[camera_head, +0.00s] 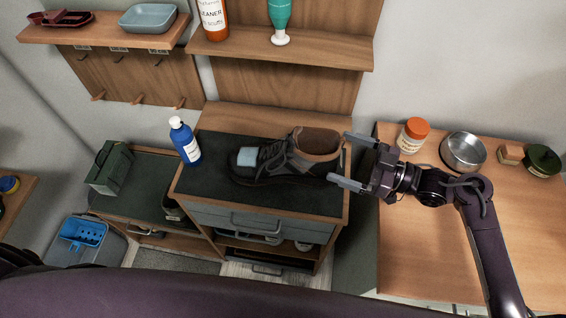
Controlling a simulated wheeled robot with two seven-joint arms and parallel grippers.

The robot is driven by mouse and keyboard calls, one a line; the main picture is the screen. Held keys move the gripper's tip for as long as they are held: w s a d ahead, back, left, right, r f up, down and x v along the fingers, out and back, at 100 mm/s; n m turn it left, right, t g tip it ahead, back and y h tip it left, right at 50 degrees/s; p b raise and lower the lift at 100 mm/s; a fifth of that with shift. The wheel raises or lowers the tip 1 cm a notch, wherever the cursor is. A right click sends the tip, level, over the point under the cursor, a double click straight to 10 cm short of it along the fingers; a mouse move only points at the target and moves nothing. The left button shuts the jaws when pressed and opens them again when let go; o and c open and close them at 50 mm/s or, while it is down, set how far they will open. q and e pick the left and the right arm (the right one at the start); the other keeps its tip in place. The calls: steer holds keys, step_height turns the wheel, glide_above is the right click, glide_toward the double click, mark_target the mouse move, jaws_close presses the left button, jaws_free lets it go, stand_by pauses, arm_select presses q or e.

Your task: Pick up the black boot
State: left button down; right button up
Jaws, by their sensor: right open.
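The black boot (275,163) stands on the dark top of the toolchest (308,203) in the middle of the head view. Its toe points left and its brown-lined opening is at the right, and a pale blue patch covers part of the toe. My right gripper (342,160) comes in from the right. Its jaws are open, with one finger by the far side of the heel end and one by the near side. The picture does not show clearly whether the fingers touch the boot. My left gripper is not in view.
A blue bottle (185,142) stands left of the boot. A wooden shelf (330,53) with bottles is above and behind. At the right, a wooden table (425,250) holds an orange-lidded jar (413,135) and a metal bowl (463,152). A green box (109,168) sits at the left.

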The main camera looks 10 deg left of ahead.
mark_target(332, 150)
steer(key=x, duration=0.2)
steer(key=p+x, duration=0.1)
steer(key=x, duration=0.1)
steer(key=p+x, duration=0.1)
steer(key=shift+w+a+r, duration=0.25)
steer(key=shift+a, duration=0.15)
steer(key=shift+w+a+f, duration=0.15)
steer(key=shift+a+f, duration=0.05)
steer(key=shift+a, duration=0.15)
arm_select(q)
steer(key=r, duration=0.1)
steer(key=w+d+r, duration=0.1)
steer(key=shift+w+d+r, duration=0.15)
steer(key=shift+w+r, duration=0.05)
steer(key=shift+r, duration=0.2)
arm_select(e)
steer(key=shift+c, duration=1.1)
steer(key=c, duration=1.5)
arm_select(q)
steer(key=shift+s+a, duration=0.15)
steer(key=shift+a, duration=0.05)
arm_select(e)
steer(key=shift+r, duration=0.1)
steer(key=shift+c, duration=0.8)
